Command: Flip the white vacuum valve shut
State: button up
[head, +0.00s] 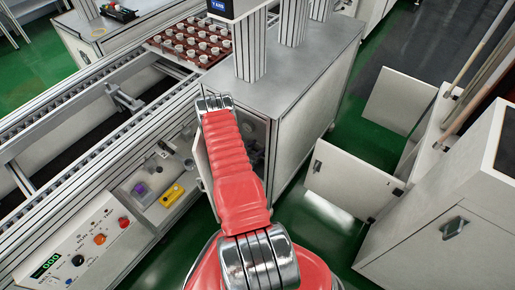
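I cannot make out the white vacuum valve in the head view. An open cabinet compartment (257,133) in the front of the grey machine housing shows pale fittings, mostly hidden behind my red and chrome arm. Its narrow door (201,163) stands open to the left of the arm. My arm reaches up the middle of the picture to the front of this housing. My gripper is out of sight, so I cannot see whether it is open or shut.
A control panel (88,245) with knobs and a green display is at lower left. A shelf holds a yellow block (172,195) and a purple part (139,188). A tray of pots (192,43) sits on the conveyor. Open white cabinet doors (350,180) stand to the right, over green floor.

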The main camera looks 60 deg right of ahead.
jog(key=o, duration=0.4)
jog(key=shift+r, duration=0.1)
jog(key=shift+r, duration=4.85)
jog(key=shift+w, duration=0.1)
